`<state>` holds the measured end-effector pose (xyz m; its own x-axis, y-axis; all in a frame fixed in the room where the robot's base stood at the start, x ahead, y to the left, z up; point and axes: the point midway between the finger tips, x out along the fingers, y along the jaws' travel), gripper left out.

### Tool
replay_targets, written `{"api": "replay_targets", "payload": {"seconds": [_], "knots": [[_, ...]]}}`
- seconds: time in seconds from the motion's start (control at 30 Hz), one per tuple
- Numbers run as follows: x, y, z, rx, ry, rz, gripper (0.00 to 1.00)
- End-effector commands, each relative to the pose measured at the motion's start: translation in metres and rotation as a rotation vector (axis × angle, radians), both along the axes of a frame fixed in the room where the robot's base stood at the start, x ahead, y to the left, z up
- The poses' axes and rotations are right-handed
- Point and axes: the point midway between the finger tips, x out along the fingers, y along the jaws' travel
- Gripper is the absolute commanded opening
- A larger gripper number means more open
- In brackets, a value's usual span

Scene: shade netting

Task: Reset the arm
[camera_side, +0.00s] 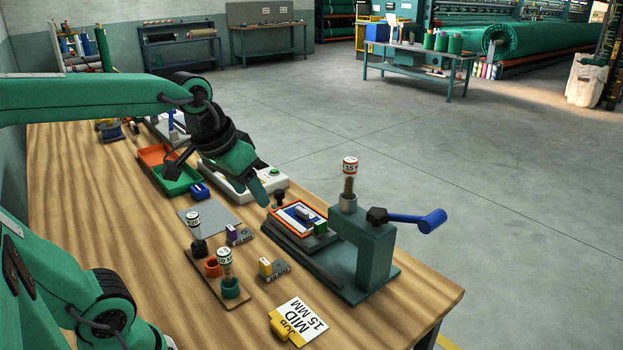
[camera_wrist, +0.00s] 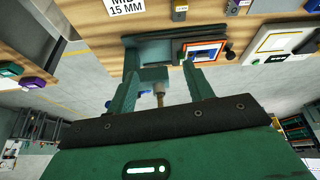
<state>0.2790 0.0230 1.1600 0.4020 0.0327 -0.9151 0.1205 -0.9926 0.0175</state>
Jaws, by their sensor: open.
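My gripper (camera_side: 216,178) hangs over the workbench (camera_side: 110,220), above the area of the trays and the white device. Its jaws are open, with nothing between them. In the wrist view the two green fingers of my gripper (camera_wrist: 161,82) stand apart, with the press visible beyond them. The green press (camera_side: 365,255) stands at the bench's right end, with a blue handle (camera_side: 420,220) and a labelled stamp (camera_side: 349,182) upright in its top. An orange-framed plate (camera_side: 299,217) lies on the press's bed, apart from my gripper.
A wooden rack (camera_side: 240,297) holds labelled pieces in coloured cups. A "JOB MID 15 MM" card (camera_side: 302,322) lies at the front. A green tray (camera_side: 177,181), an orange tray (camera_side: 157,155) and a white device (camera_side: 272,179) lie below my gripper. Bare wood shows at the bench's left.

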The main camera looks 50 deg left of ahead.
Motion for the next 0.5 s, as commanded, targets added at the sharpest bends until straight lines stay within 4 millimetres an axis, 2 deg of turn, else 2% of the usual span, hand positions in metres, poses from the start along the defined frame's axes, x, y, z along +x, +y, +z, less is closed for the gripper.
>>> {"api": "replay_targets", "payload": {"seconds": [0.03, 0.2, 0.5], "knots": [[-0.010, -0.005, -0.003, 0.004, -0.013, -0.020, 0.52], [-0.036, -0.016, -0.017, 0.014, -0.048, -0.075, 0.52], [-0.055, -0.023, -0.031, 0.023, -0.076, -0.121, 0.52]]}}
